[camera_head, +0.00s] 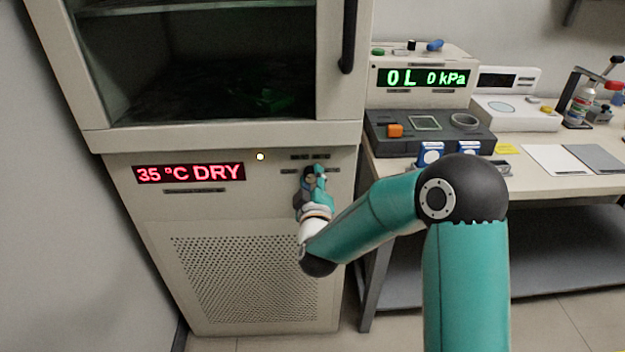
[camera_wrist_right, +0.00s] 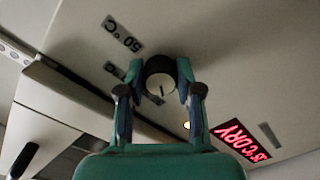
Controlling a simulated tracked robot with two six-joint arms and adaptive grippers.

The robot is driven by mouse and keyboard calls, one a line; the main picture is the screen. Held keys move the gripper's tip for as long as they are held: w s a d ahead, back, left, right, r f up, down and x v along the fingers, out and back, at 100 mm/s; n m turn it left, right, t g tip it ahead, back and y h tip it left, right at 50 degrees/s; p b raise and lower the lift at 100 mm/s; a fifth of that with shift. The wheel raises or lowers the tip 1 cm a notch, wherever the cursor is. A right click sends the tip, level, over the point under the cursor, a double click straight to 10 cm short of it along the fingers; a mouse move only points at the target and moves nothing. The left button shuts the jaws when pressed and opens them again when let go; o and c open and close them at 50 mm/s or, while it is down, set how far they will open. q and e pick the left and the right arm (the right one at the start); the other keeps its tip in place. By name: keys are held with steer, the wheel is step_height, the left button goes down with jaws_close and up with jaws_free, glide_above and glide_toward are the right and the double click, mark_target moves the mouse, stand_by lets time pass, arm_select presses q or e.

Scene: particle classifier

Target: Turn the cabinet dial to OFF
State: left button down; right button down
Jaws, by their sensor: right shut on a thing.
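The cabinet (camera_head: 235,140) stands at the left, with a red display (camera_head: 190,173) reading "35 °C DRY". My right gripper (camera_head: 314,172) is at the front panel, right of the display, and largely covers the dial in the head view. A "50 °C" label (camera_wrist_right: 122,33) shows near the dial; another label is partly hidden by a finger. My left gripper is not in view.
A small lit lamp (camera_head: 261,156) sits beside the display. A door handle (camera_head: 348,38) is above the panel. A table (camera_head: 530,178) at the right holds a pressure readout (camera_head: 424,77), a dark tray unit (camera_head: 440,140) and bottles (camera_head: 582,104).

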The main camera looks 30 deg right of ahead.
steer(key=n+p, duration=0.1)
steer(key=n, duration=0.5)
steer(key=shift+a+n, duration=0.1)
steer(key=shift+n, duration=0.2)
stand_by(0.4)
steer(key=c, duration=0.8)
jaws_free()
steer(key=shift+o, duration=0.2)
steer(key=v, duration=0.7)
steer(key=shift+s, duration=0.2)
steer(key=shift+a+f, duration=0.1)
